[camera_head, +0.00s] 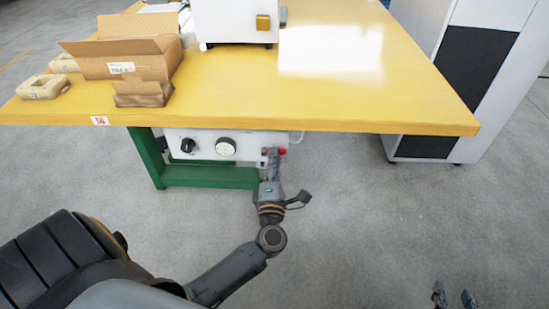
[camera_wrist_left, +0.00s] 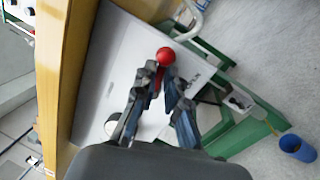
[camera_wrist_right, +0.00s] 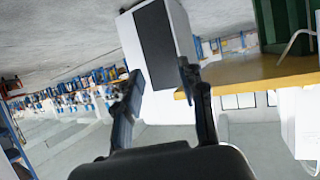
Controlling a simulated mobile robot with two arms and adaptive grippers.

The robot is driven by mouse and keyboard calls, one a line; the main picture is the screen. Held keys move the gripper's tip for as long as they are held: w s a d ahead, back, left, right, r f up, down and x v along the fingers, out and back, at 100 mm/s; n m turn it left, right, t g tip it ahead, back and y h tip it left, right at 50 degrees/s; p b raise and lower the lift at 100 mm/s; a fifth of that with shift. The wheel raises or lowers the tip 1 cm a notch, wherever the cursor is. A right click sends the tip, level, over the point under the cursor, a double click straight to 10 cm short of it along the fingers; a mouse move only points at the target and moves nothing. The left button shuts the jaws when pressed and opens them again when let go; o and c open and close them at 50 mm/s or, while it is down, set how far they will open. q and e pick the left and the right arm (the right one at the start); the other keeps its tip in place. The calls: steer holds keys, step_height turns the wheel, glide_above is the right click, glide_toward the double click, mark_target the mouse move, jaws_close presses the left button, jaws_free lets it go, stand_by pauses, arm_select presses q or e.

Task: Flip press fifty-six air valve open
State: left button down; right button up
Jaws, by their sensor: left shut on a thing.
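The air valve is a red lever with a round red knob (camera_wrist_left: 166,56) on the white control panel (camera_head: 205,143) under the table edge. The knob also shows in the head view (camera_head: 282,151), at the panel's right end. My left gripper (camera_wrist_left: 161,76) is at the lever, its fingers shut on the red stem just below the knob; in the head view this gripper (camera_head: 272,160) partly hides the valve. A label reading 56 (camera_head: 101,120) is on the table's front edge. My right gripper (camera_wrist_right: 160,76) is open and empty, and in the head view it (camera_head: 454,297) is low at the right.
The yellow-topped table (camera_head: 420,108) has a green frame and overhangs the panel. The panel carries a round gauge (camera_head: 225,147) and a black dial (camera_head: 188,145). A cardboard box (camera_head: 120,68) stands on top. A white and black cabinet (camera_head: 470,70) is at the right. Floor in front is clear.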

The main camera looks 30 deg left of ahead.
arm_select(q)
steer(key=m+p, duration=0.1)
steer(key=m+h+p, duration=0.1)
steer(key=m, duration=0.1)
steer(key=shift+d+f+p, duration=0.2)
steer(key=shift+f+p, duration=0.15)
arm_select(e)
steer(key=s+d+f+g+h, duration=0.2)
steer(key=s+d+f+g, duration=0.2)
steer(key=s+f+g, duration=0.3)
steer(key=s, duration=0.5)
steer(key=shift+f+g, duration=0.4)
steer(key=shift+d, duration=0.1)
arm_select(q)
steer(key=c, duration=1.4)
jaws_free()
steer(key=shift+w, duration=0.1)
arm_select(e)
steer(key=shift+d, duration=0.1)
steer(key=shift+w, duration=0.1)
arm_select(q)
steer(key=v, duration=1.2)
steer(key=shift+f, duration=0.1)
